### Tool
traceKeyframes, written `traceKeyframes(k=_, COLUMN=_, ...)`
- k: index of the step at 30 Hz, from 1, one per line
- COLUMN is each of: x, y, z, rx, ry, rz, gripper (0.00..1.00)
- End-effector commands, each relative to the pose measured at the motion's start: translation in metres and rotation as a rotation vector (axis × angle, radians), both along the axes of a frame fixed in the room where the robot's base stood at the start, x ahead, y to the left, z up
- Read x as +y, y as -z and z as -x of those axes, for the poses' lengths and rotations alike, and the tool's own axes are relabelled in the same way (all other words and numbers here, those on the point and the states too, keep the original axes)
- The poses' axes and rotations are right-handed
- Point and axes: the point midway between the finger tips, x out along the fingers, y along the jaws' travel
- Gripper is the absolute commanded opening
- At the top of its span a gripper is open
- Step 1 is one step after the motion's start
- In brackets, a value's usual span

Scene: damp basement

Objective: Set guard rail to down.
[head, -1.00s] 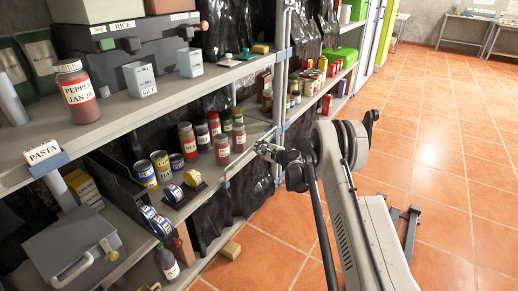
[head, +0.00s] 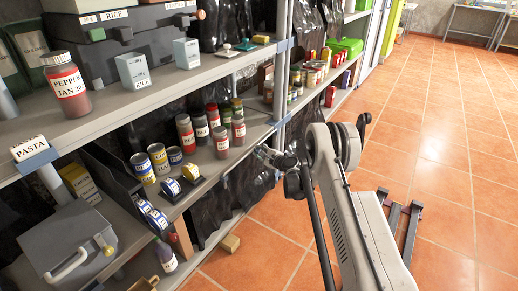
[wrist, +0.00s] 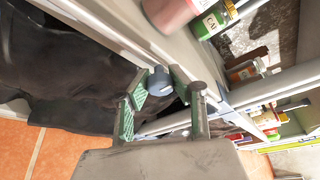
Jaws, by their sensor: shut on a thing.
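My gripper (head: 262,152) is at the front edge of the middle shelf, beside the upright post. In the wrist view my gripper (wrist: 159,80) has its green-padded fingers closed around a rounded blue-grey knob (wrist: 160,81). The knob sits against the long grey bar along the shelf front, which I take to be the guard rail (wrist: 118,32). In the head view the knob is hidden by my gripper. Whether the rail is up or down I cannot tell clearly.
Red-capped jars (head: 220,141) and several cans (head: 143,168) stand on the middle shelf close behind my gripper. A pepper jar (head: 67,88) stands on the upper shelf. The floor (head: 440,130) to the right is open.

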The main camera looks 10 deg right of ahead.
Motion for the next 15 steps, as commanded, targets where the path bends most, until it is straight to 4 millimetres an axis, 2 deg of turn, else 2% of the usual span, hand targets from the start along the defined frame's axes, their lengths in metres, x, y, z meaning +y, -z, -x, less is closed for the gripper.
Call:
traceKeyframes(k=5, x=-0.0004, y=0.0044, z=0.0027, rx=0.002, ry=-0.003, rz=0.005, gripper=0.00)
traceKeyframes(k=6, x=-0.0004, y=0.0046, z=0.0028, rx=0.003, ry=-0.004, rz=0.005, gripper=0.22)
traceKeyframes(k=9, x=-0.0005, y=0.0042, z=0.0025, rx=0.002, ry=-0.003, rz=0.005, gripper=0.35)
traceKeyframes(k=11, x=-0.0004, y=0.0039, z=0.0023, rx=0.003, ry=-0.003, rz=0.004, gripper=0.42)
traceKeyframes(k=15, x=-0.0003, y=0.0032, z=0.0019, rx=0.002, ry=-0.003, rz=0.004, gripper=0.42)
